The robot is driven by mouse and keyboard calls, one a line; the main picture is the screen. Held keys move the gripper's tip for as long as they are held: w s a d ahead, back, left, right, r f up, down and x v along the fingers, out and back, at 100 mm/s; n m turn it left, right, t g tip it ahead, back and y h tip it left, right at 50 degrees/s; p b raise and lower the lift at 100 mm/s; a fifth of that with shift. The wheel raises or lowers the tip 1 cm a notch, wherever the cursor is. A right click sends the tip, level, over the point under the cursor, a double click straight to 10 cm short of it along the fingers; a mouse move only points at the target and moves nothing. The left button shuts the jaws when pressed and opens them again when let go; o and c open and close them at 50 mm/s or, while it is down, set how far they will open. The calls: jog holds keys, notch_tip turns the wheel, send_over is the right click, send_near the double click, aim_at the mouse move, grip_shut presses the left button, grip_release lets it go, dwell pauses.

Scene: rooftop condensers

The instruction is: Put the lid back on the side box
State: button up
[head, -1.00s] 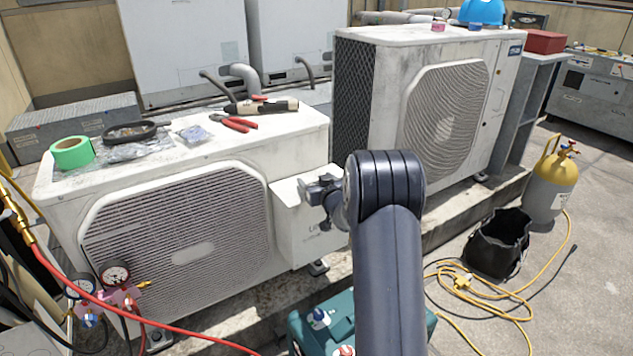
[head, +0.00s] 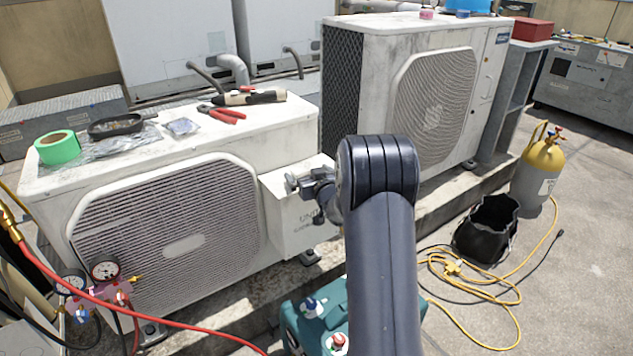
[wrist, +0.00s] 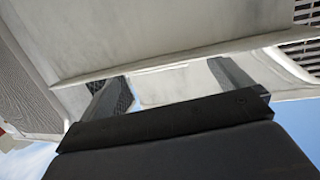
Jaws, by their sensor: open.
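The left condenser (head: 165,215) carries green tape (head: 57,148), a black ring-shaped item, bags, pliers and a tool on top. The right condenser (head: 430,100) stands behind my arm. A red hose and gauges (head: 105,271) are at lower left. A teal case (head: 310,320) lies below.

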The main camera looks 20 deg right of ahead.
jog(key=s+r+p, duration=0.1)
jog(key=s, duration=0.7)
jog(key=shift+s+r, duration=0.2)
jog(key=shift+s, duration=0.2)
jog(key=w, duration=0.3)
jog(key=w+f+b, duration=0.1)
jog(key=w, duration=0.6)
jog(key=shift+w+f+b, duration=0.35)
jog(key=shift+f, duration=0.05)
jog(key=shift+r, duration=0.2)
jog(key=shift+f, duration=0.1)
